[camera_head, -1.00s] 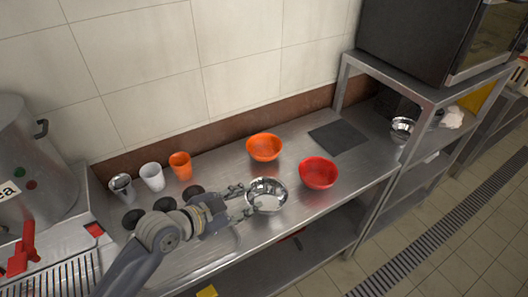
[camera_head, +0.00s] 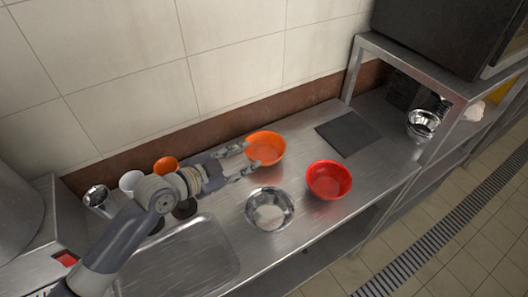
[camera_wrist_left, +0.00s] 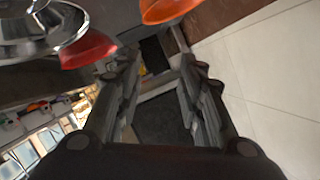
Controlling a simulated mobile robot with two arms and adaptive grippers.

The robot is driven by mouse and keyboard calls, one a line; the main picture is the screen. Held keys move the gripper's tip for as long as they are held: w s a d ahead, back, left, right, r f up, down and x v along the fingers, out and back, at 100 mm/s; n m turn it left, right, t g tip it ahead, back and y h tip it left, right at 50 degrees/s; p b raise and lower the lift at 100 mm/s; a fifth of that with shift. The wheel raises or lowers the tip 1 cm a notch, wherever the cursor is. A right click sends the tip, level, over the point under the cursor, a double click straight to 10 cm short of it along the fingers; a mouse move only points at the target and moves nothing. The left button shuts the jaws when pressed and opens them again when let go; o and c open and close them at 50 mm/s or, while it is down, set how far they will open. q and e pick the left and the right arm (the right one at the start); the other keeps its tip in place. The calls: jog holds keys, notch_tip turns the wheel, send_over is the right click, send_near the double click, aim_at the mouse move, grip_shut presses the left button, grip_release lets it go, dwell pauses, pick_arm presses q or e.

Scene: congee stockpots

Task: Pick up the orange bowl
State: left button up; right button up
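The orange bowl (camera_head: 267,149) stands upright on the steel counter near the back wall. My left gripper (camera_head: 250,157) is open and empty, with its fingertips at the bowl's left edge in the head view. I cannot tell whether they touch it. In the left wrist view the open fingers (camera_wrist_left: 158,65) point away along the counter. Part of the orange bowl (camera_wrist_left: 168,9) shows there at the top edge, outside the gap between the fingers. My right gripper is not in view.
A metal bowl (camera_head: 269,209) and a red bowl (camera_head: 329,181) stand on the counter (camera_head: 300,232) in front of the orange bowl. A dark mat (camera_head: 348,135) lies to its right. Orange (camera_head: 166,163), white (camera_head: 130,181) and metal (camera_head: 97,197) cups stand at left.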

pick_arm(q)
notch_tip(320, 180, down, 3)
jog(key=b, duration=0.4)
send_near(281, 155)
jog(key=shift+s+a+r, duration=0.15)
jog(key=shift+s+a, duration=0.15)
jog(key=shift+w+d+f, duration=0.25)
jog(key=shift+w+d, duration=0.2)
jog(key=shift+w, duration=0.05)
jog(key=x, duration=0.4)
jog(key=shift+w+d, duration=0.1)
jog(key=shift+f, duration=0.1)
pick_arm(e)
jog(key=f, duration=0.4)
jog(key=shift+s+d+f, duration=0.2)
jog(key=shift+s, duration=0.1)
pick_arm(q)
jog(key=shift+c, duration=0.3)
grip_shut()
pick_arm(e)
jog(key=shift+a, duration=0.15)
